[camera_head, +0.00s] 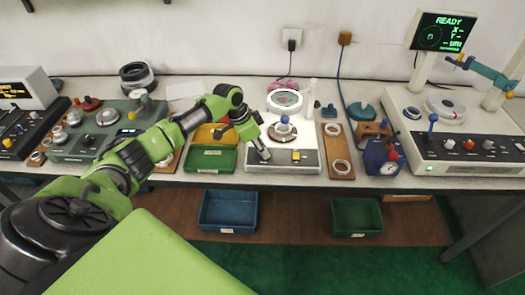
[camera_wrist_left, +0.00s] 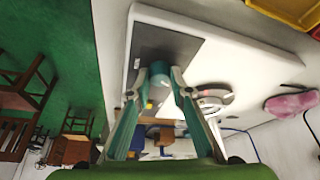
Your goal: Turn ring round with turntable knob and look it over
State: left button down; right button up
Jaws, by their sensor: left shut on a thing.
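The white turntable unit (camera_head: 255,165) stands on the bench in front of me. A small ring (camera_head: 283,131) with a blue-topped part above it sits on its round plate, below a white ring-shaped lamp (camera_head: 285,100). My left gripper (camera_head: 264,154) reaches down to the front left of the unit. In the left wrist view its fingers (camera_wrist_left: 159,84) are shut on a grey-teal round knob (camera_wrist_left: 157,70) on the unit's top. The knob is mostly hidden by the gripper in the head view. My right gripper does not show.
A green tray (camera_head: 211,158) lies left of the unit. A wooden board with rings (camera_head: 340,165) and a blue gauge (camera_head: 383,158) stand right of it. A large measuring machine (camera_head: 460,125) with a screen is at the far right. Bins stand below the bench.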

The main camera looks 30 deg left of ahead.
pick_arm(q)
jog(key=shift+m, duration=0.5)
jog(key=c, duration=1.8)
grip_release()
jog(key=shift+c, duration=0.2)
jog(key=v, duration=1.2)
jog(key=shift+a, duration=0.15)
jog(key=shift+w, duration=0.15)
